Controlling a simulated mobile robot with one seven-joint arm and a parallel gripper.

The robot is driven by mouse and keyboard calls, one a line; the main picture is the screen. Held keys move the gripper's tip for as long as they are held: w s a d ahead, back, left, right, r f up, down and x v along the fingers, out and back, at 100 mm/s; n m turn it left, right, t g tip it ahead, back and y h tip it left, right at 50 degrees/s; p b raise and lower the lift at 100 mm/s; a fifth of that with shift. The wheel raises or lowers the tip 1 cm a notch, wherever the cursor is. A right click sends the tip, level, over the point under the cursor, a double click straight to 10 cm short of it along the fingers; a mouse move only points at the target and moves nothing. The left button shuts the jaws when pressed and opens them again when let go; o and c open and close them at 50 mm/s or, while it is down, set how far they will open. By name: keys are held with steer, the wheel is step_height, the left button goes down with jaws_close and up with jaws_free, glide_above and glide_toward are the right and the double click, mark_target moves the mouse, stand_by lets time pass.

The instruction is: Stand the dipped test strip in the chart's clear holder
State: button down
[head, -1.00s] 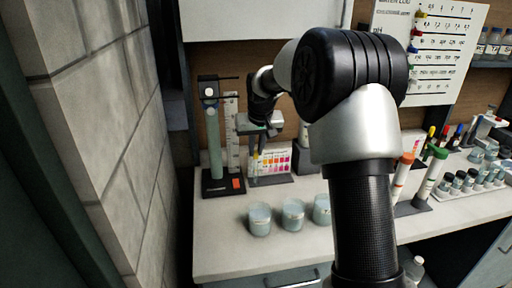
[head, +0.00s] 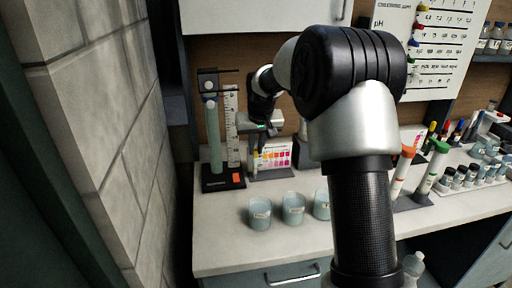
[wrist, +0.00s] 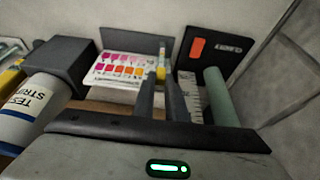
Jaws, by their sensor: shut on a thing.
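My gripper (head: 259,137) is in front of the back wall, just above the colour chart (head: 275,157). In the wrist view, my gripper (wrist: 161,98) is shut on the thin test strip (wrist: 161,74), which has a yellowish end. The strip reaches down at one end of the chart (wrist: 118,70), which has rows of pink, red and orange squares and stands on a dark base. I cannot make out the clear holder, nor whether the strip is inside it or in front of it.
A dark stand (head: 222,182) with a pale green column and a ruler (head: 232,125) is close on the left. A test-strip bottle (wrist: 36,103) and dark block (wrist: 82,62) are on the other side. Several cups (head: 293,208) stand in front.

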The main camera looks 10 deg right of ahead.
steer(key=shift+f+b, duration=0.3)
steer(key=shift+f, duration=0.2)
steer(key=c, duration=1.7)
jaws_free()
step_height(320, 180, up, 7)
steer(key=p, duration=0.5)
